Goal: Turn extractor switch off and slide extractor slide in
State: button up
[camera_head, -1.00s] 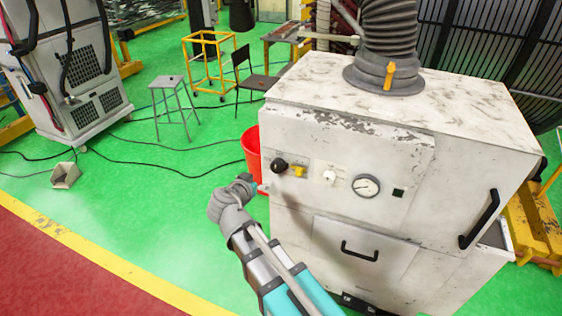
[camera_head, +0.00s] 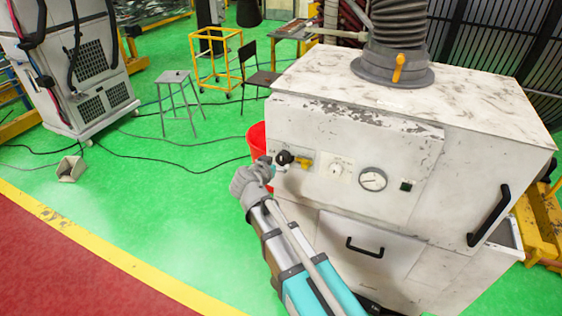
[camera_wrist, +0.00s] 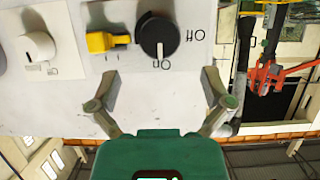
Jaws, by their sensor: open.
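The black round switch (camera_head: 284,158) is on the left of the white extractor cabinet's (camera_head: 345,200) front panel. In the wrist view, which shows the panel upside down, the black switch (camera_wrist: 159,36) has its white mark on the "ON" label, with "OFF" beside it. My gripper (camera_head: 268,166) is just left of and in front of the switch. In the wrist view my gripper (camera_wrist: 162,88) is open and empty, its fingers pointing at the panel below the switch, apart from it. A yellow handle (camera_head: 398,67) stands upright on the grey duct collar; I cannot tell whether this is the slide.
A yellow switch (camera_head: 304,163), a white knob (camera_head: 336,169) and a gauge (camera_head: 372,179) are right of the black switch. A drawer (camera_head: 365,248) with a black handle is below. A red bin (camera_head: 258,140) stands behind the cabinet's left side.

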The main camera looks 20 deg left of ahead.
aim_at(281, 159)
jog(key=shift+b+x, duration=1.1)
jog(key=shift+x, duration=2.3)
